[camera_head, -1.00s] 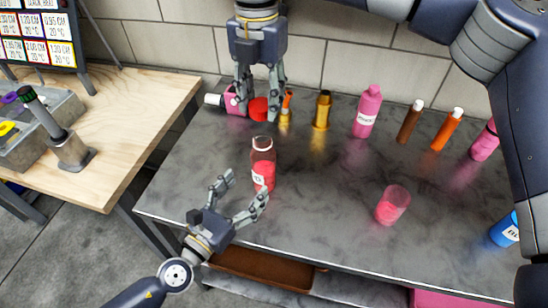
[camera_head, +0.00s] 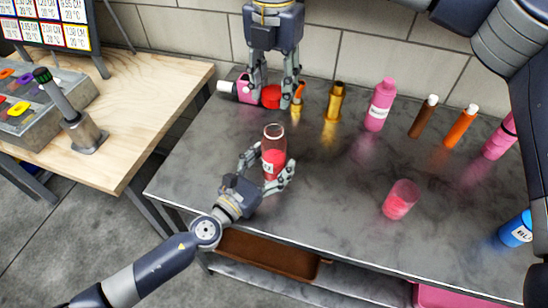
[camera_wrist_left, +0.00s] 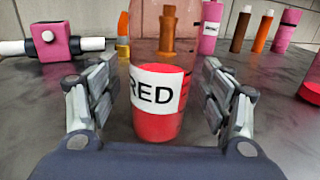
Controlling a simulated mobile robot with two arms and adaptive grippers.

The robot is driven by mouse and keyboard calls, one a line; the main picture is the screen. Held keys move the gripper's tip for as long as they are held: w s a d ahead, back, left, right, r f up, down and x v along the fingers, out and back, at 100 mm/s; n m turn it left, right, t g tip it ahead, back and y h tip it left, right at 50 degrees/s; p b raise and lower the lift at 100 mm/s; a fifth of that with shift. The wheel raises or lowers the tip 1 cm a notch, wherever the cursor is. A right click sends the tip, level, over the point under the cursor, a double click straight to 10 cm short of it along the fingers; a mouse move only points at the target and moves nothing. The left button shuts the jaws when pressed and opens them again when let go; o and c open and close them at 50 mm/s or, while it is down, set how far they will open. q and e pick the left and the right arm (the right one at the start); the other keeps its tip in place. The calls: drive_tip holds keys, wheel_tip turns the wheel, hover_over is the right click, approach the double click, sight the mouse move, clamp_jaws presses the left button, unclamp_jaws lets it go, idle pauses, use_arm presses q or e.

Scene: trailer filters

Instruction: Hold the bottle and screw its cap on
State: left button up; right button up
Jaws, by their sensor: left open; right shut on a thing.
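A clear bottle with red contents (camera_head: 273,148) stands upright and open-topped on the grey table. My left gripper (camera_head: 268,172) is open, with one finger on each side of the bottle. In the left wrist view the bottle's label reads RED (camera_wrist_left: 155,90), and gaps show between the bottle and both fingers. My right gripper (camera_head: 271,92) is beyond the bottle, pointing down, and is shut on a red cap (camera_head: 271,97). The cap is apart from the bottle. Neither the cap nor the right gripper can be made out in the left wrist view.
A pink piece with white ends (camera_head: 241,88), an orange-tipped bottle (camera_head: 298,93) and a gold bottle (camera_head: 334,102) stand near the right gripper. Several pink, brown and orange bottles line the back right. A pink-red cup (camera_head: 401,199) stands at right. The table between has free room.

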use_arm(q)
drive_tip(key=shift+w+d, duration=0.3)
drive_tip(key=shift+w, duration=0.05)
drive_tip(key=shift+c, duration=0.4)
drive_tip(key=c, duration=1.6)
drive_tip(key=shift+o, duration=0.2)
use_arm(e)
hover_over(274, 124)
drive_tip(key=shift+f, duration=2.5)
drive_tip(key=shift+f, duration=0.85)
drive_tip(key=shift+f, duration=0.55)
